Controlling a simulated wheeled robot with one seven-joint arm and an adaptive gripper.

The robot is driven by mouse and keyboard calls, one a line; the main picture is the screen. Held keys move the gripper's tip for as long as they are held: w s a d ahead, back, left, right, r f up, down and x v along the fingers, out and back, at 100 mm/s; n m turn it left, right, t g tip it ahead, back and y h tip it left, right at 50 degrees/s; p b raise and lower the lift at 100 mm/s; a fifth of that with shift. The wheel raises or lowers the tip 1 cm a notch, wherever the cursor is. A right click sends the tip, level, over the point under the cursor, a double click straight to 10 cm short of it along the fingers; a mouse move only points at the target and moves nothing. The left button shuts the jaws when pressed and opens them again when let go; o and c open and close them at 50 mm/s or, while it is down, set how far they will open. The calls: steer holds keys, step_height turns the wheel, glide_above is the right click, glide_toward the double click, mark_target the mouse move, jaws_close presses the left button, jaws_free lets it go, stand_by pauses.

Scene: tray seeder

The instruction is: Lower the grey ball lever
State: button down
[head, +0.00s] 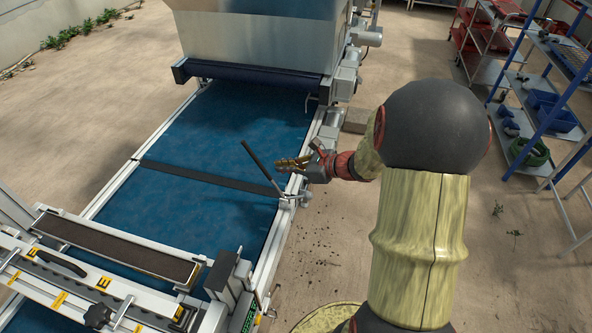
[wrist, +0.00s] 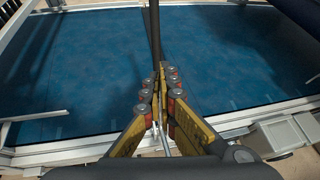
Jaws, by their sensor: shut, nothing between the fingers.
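A thin lever with a dark upper rod (head: 252,156) and a pale metal lower part rises at a slant from a bracket (head: 287,204) on the conveyor's right rail. I cannot make out a grey ball on it. In the wrist view the dark rod (wrist: 155,35) runs upright just beyond the fingertips, and a pale metal rod shows between the fingers lower down. My gripper (head: 278,163) is shut and empty, its yellow fingers close to the right of the lever, above the belt edge. Its closed tips (wrist: 160,72) line up with the rod; I cannot tell whether they touch.
The blue conveyor belt (head: 215,125) with a dark cross strip (head: 205,176) lies beyond the lever. A large hopper (head: 262,40) stands at the far end. A cross frame (head: 115,245) spans the near end. Shelves (head: 548,95) stand right; sandy floor between is mostly clear.

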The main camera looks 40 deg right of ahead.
mark_target(262, 167)
steer(key=shift+b+x, duration=0.55)
steer(key=shift+x, duration=1.85)
steer(key=shift+r, duration=0.1)
steer(key=shift+w+a+p, duration=0.2)
steer(key=shift+p, duration=0.25)
steer(key=shift+w+a+f+g+h+p, duration=0.2)
steer(key=shift+w+a+g+p, duration=0.25)
steer(key=shift+p, duration=0.35)
steer(key=shift+w+a+f+g+h+p, duration=0.1)
steer(key=shift+w+a+g+h+p, duration=0.3)
steer(key=shift+p, duration=0.4)
steer(key=w+a+f+g+h+p, duration=0.1)
steer(key=w+f+p, duration=0.1)
steer(key=f, duration=0.1)
steer(key=w+a+f+g+h+p, duration=0.1)
steer(key=w+a+f+p, duration=0.1)
steer(key=f, duration=0.2)
steer(key=w+a+f+g+p, duration=0.2)
steer(key=f, duration=0.2)
steer(key=shift+w+n+h+p, duration=0.4)
steer(key=shift+f, duration=0.3)
